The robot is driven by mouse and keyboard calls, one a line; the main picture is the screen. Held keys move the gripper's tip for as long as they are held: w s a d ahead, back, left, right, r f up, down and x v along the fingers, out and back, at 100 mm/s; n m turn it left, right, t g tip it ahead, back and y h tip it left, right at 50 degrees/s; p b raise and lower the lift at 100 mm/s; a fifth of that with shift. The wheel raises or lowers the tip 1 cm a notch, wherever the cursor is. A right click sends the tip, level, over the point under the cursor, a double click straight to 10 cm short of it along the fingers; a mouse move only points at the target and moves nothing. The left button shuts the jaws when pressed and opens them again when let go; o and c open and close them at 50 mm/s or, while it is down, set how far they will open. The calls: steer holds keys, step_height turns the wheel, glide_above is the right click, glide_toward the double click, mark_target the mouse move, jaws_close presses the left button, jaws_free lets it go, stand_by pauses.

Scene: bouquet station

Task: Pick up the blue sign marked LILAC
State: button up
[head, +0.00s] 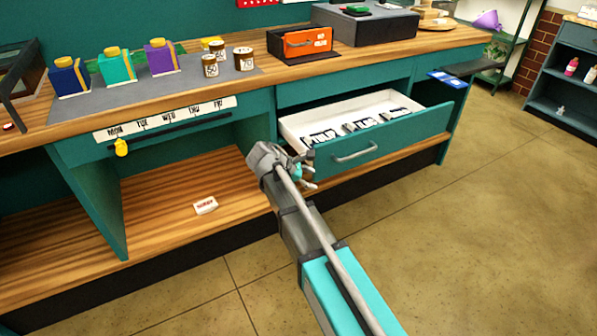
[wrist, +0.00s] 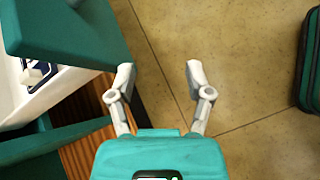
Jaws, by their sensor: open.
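No lettering that reads LILAC can be made out in either view. A blue flat piece with pale marks (head: 447,79) lies at the right end of the counter, below its top. Several small dark-and-white signs (head: 362,125) stand in the open drawer (head: 408,137); their words are too small to read. One blue-and-white piece (wrist: 38,72) in the drawer shows at the left of the wrist view. My gripper (head: 308,172) is in front of the drawer's left end; in the wrist view its fingers (wrist: 160,80) are apart, with only floor between them.
The pulled-out drawer front (wrist: 65,28) is close to my gripper's left in the wrist view. A small white card with red print (head: 205,205) lies on the lower shelf (head: 160,215). Colored boxes and jars stand on the counter (head: 400,55).

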steer(key=s+d+f+m+g+y, duration=0.2)
steer(key=s+d+f+m+y, duration=0.1)
steer(key=s+d+m, duration=0.5)
steer(key=s+d+f+m+g+y, duration=0.2)
steer(key=s+d+m+y, duration=0.4)
steer(key=s+d+m, duration=0.3)
steer(key=d+f+m, duration=0.1)
steer(key=d, duration=0.2)
steer(key=shift+s+d+f+m, duration=0.2)
steer(key=shift+s+f+m, duration=0.05)
steer(key=shift+f+m, duration=0.15)
steer(key=shift+c, duration=0.6)
steer(key=shift+a, duration=0.15)
